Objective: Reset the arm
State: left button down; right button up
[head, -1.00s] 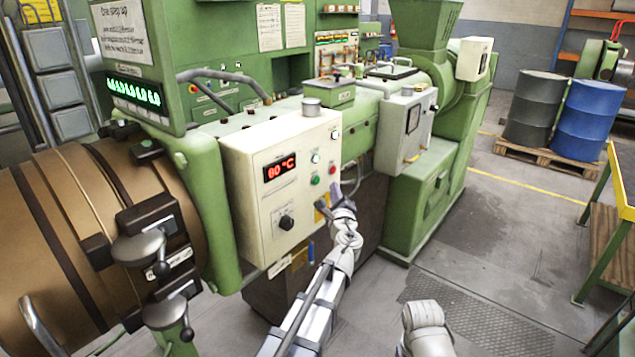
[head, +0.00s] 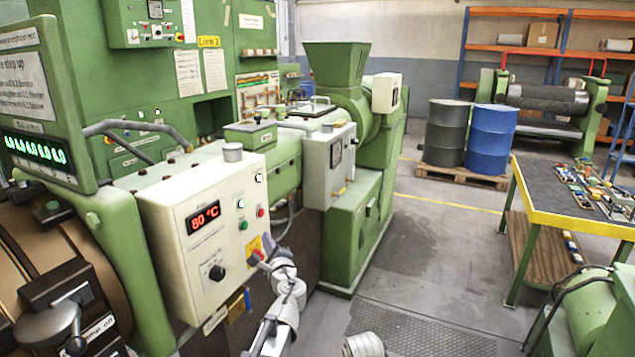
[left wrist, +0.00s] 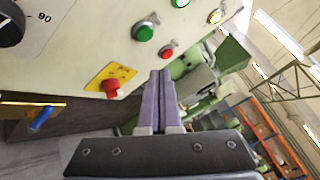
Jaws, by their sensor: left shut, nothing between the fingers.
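My left gripper (head: 267,243) is in front of the lower right corner of the cream control box (head: 170,240), whose display reads 80 °C. In the left wrist view its two purple-grey fingers (left wrist: 160,73) lie together, shut and empty. A red knob on a yellow plate (left wrist: 122,73) is just left of the fingers in that view, apart from them. A green button (left wrist: 144,32) and a red button (left wrist: 168,52) lie beyond the fingertips. My right gripper is not in view; only a pale part of my right arm shows at the bottom edge of the head view.
The green extruder (head: 350,225) fills the left and middle. Grey and blue drums (head: 491,140) stand on a pallet behind. A yellow-edged workbench (head: 535,185) with tools is at the right. The floor between extruder and bench is clear.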

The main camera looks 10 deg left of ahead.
pick_arm(q)
jog(key=s+d+f+n+g+h, duration=0.1)
jog(key=s+d+f+n+g, duration=0.1)
jog(key=s+f+n+g, duration=0.5)
jog(key=s+d+f+n+g+h, duration=0.1)
jog(key=s+d+f+n+g, duration=0.3)
jog(key=s+f, duration=0.55)
jog(key=s+d+f+n+g+h, duration=0.2)
jog(key=s+d, duration=0.3)
jog(key=s, duration=0.3)
jog(key=s+d+f+n+g+h, duration=0.2)
jog(key=s+d+f+g+h, duration=0.1)
jog(key=s, duration=0.5)
jog(key=shift+s+d+f, duration=0.4)
jog(key=shift+d+f, duration=0.05)
jog(key=shift+d, duration=0.45)
jog(key=shift+a, duration=0.1)
